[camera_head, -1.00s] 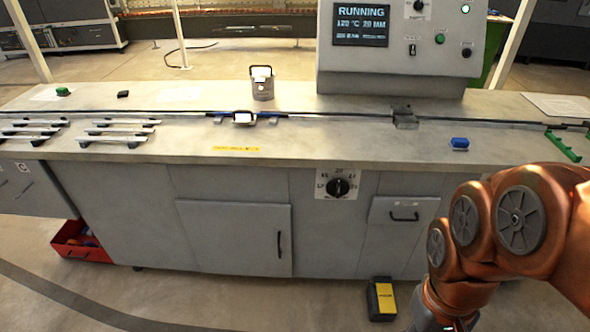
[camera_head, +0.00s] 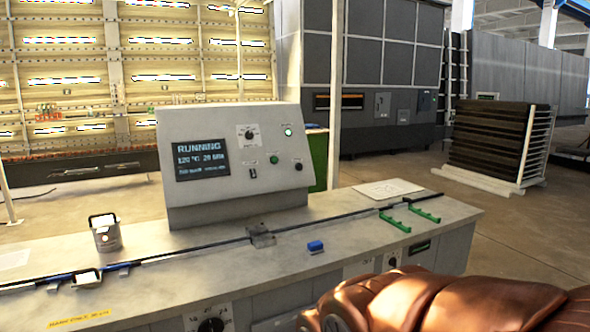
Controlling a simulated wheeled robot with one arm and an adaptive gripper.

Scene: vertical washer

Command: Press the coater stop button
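A grey control panel (camera_head: 238,190) stands on the coater's worktop, left of the picture's middle. Its dark display (camera_head: 203,160) reads RUNNING with several smaller values. On its face are a knob with a white scale (camera_head: 249,134), a lit pale-green lamp (camera_head: 288,132), a green button (camera_head: 274,159), a black round button (camera_head: 299,166) and a small black switch (camera_head: 253,174). I cannot read the labels, so which is the stop button does not show clearly. My copper-coloured arm fills the lower right, well below and right of the panel. My gripper is out of view.
The long grey worktop (camera_head: 345,211) carries a metal canister (camera_head: 105,232), a dark rail, a blue block (camera_head: 315,246), green brackets (camera_head: 411,217) and a white sheet (camera_head: 388,189). Open floor lies at the right, with a dark rack (camera_head: 500,140) behind.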

